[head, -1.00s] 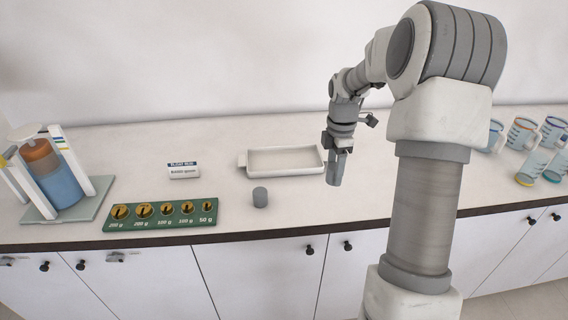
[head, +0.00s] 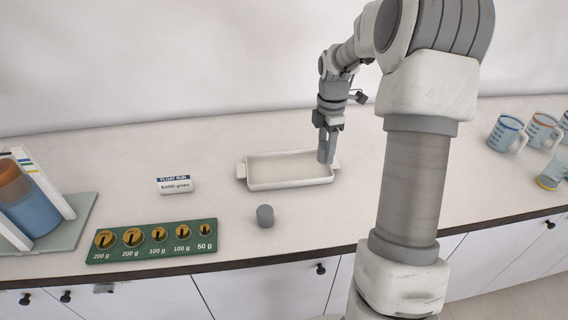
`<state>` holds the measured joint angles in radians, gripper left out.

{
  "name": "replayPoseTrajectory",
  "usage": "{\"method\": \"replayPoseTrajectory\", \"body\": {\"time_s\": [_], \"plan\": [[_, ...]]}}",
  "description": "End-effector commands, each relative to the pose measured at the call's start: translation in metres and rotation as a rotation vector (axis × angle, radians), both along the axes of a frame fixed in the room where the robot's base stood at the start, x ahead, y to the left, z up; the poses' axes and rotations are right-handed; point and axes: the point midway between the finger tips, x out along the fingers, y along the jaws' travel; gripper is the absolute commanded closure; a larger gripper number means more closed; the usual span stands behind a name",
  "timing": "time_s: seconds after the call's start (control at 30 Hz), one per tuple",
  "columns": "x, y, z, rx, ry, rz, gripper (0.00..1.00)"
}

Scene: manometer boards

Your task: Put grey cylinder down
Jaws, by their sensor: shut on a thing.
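My gripper (head: 327,141) points down at the right end of the white tray (head: 250,182). It is shut on a grey cylinder (head: 326,153), which blends with the grey fingers. The held cylinder overlaps the tray's right end in the picture; I cannot tell its height above the tray. A second, short grey cylinder (head: 265,216) stands upright on the counter in front of the tray, apart from my gripper.
A green board (head: 150,254) with several brass weights lies left on the counter (head: 330,210). A small label card (head: 175,186) stands behind it. An apparatus with blue liquid (head: 38,212) is at far left. Several measuring jugs (head: 507,133) stand at right.

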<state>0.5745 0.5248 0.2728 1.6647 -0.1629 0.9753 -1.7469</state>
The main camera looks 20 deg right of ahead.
Motion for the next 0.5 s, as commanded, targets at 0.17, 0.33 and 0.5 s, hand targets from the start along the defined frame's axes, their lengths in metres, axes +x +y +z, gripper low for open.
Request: {"method": "replayPoseTrajectory", "body": {"time_s": [0.17, 0.33, 0.5], "plan": [[0.004, 0.003, -0.003, 0.001, 0.000, 0.001, 1.00], [0.028, 0.021, -0.021, 0.002, 0.002, 0.005, 1.00], [0.061, 0.043, -0.044, 0.001, 0.003, 0.004, 1.00]]}}
